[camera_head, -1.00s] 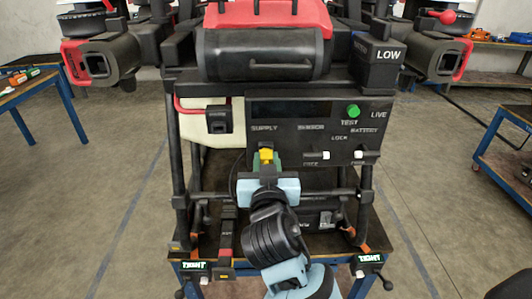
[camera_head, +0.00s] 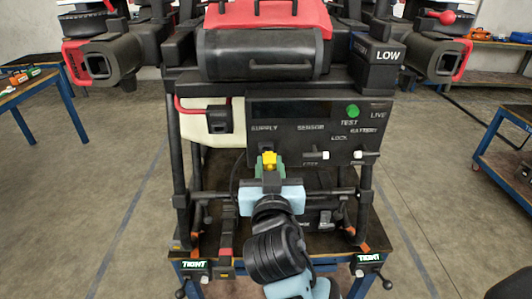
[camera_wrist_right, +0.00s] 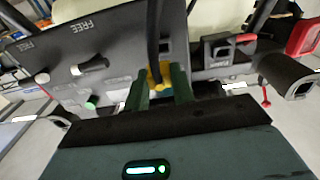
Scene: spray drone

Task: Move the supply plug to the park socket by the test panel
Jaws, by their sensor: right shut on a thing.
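My right gripper (camera_head: 269,165) is shut on the yellow supply plug (camera_head: 270,159), just in front of the lower left part of the dark test panel (camera_head: 345,112), below its SUPPLY label. In the right wrist view the green fingers (camera_wrist_right: 163,88) stand on both sides of the yellow plug (camera_wrist_right: 159,74). A black cable (camera_wrist_right: 153,38) runs from the plug toward the top of that view. I cannot tell whether the plug touches a socket; the gripper hides much of that area. I cannot make out the park socket for certain. My left gripper is not in view.
A pale tank with a black fitting (camera_head: 219,118) is left of the panel. Two white-tipped switches (camera_head: 318,155) and a green TEST button (camera_head: 353,111) are right of the gripper. Frame tubes (camera_head: 181,175) flank the space below. TIGHT clamps (camera_head: 196,265) sit at the front.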

